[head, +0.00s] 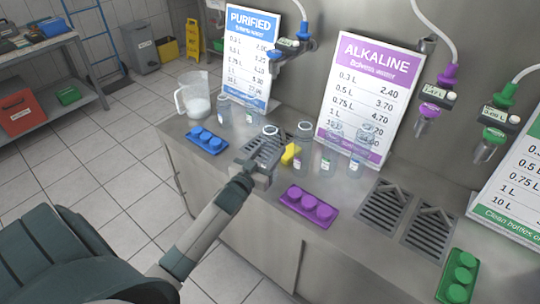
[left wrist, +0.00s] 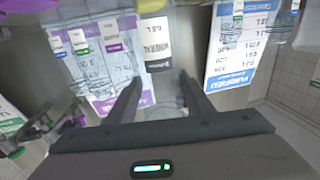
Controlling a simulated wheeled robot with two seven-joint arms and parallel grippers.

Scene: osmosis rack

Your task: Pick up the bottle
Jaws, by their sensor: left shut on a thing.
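Several clear bottles stand on the metal counter in the head view. One clear bottle (head: 269,132) with a blue-ringed neck stands at the drain grate in front of the purified sign. My left gripper (head: 259,166) is at this bottle, shut on it; the gripper hides its lower part. In the left wrist view, my left gripper's two dark fingers (left wrist: 160,90) stand on either side of clear material, hard to make out. Other bottles stand to the right, one clear bottle (head: 304,138) closest and another (head: 357,150) further right. My right gripper is not in view.
A purple cap tray (head: 294,207) lies near the counter's front edge, a blue one (head: 203,148) left and a green one (head: 443,284) far right. A clear pitcher (head: 187,97) stands at the left end. A yellow object (head: 288,156) sits beside the gripper. Dispenser nozzles hang above.

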